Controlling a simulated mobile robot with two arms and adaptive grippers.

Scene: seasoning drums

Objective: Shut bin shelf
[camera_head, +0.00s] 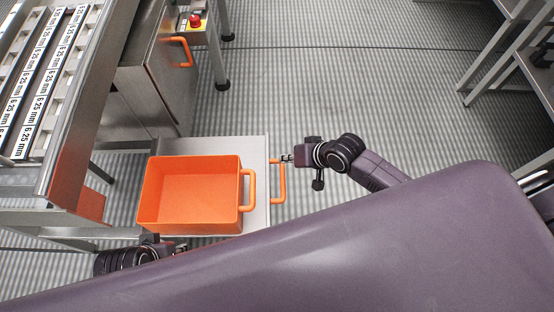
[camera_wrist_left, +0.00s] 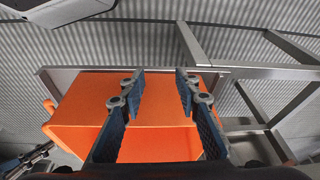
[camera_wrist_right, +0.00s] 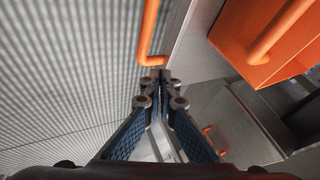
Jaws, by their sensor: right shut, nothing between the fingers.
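The bin shelf (camera_head: 257,200) is a metal tray that stands out from its frame, with an orange handle (camera_head: 282,184) on its right edge. An orange bin (camera_head: 190,190) with its own handle sits on it. My right gripper (camera_head: 287,158) is shut and empty at the upper end of the shelf handle. In the right wrist view its closed fingertips (camera_wrist_right: 160,78) are close to the bent end of the shelf handle (camera_wrist_right: 149,35); I cannot tell whether they touch. My left gripper (camera_head: 180,247) is low beside the shelf, partly hidden by my body. In the left wrist view its fingers (camera_wrist_left: 160,78) are apart, facing the bin (camera_wrist_left: 75,105).
A metal cabinet (camera_head: 155,70) with an orange handle stands behind the shelf. A rack with labelled rows (camera_head: 35,85) is at left. A red button (camera_head: 195,20) is at the top. The floor (camera_head: 370,100) right of the shelf is clear.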

